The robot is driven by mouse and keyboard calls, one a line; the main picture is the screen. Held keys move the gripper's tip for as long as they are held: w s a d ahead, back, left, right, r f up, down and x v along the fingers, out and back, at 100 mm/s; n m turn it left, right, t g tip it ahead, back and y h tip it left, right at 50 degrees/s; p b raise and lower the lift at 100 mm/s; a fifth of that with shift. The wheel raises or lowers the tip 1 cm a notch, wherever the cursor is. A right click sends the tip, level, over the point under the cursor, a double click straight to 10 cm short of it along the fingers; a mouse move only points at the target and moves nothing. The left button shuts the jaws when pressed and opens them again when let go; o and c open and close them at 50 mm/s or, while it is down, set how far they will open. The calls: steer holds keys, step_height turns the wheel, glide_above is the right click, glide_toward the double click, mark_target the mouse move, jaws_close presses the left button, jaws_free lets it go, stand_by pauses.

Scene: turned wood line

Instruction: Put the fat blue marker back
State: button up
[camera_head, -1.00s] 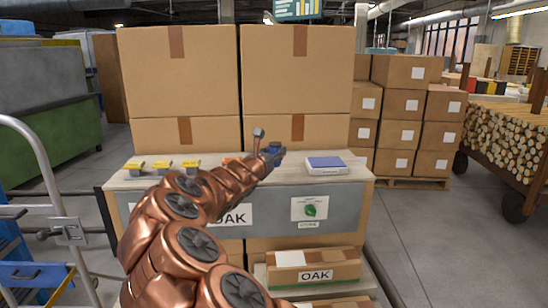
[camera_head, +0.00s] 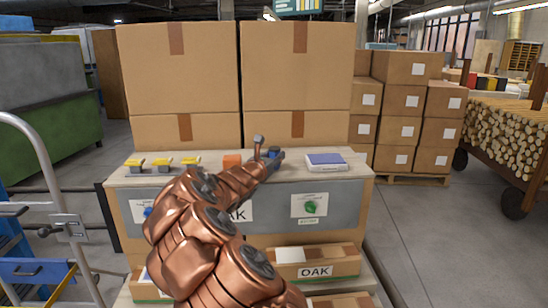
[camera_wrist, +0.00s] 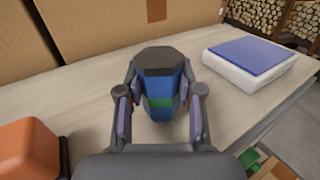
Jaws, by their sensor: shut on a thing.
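The fat blue marker (camera_wrist: 157,82) has a dark faceted top and a green band. In the wrist view it stands upright between the two fingers of my gripper (camera_wrist: 160,102), which is shut on it. Its lower end is close to the pale wooden bench top (camera_wrist: 88,108); I cannot tell whether it touches. In the head view my gripper (camera_head: 270,163) is over the middle of the bench, and the marker shows as a small blue patch (camera_head: 274,153) at its tip.
An orange block (camera_wrist: 28,150) is left of my gripper and a white box with a blue top (camera_wrist: 250,65) is right. Several yellow-topped pieces (camera_head: 162,162) sit at the bench's left. Large cartons (camera_head: 296,75) stand close behind. Bare bench top lies between these.

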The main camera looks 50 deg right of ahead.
steer(key=shift+f, duration=0.15)
steer(key=o, duration=1.2)
steer(key=shift+c, duration=0.2)
steer(key=shift+r, duration=0.25)
steer(key=s+a, duration=0.2)
steer(key=a, duration=0.9)
steer(key=shift+s+a+b, duration=0.15)
steer(key=shift+a+b, duration=0.25)
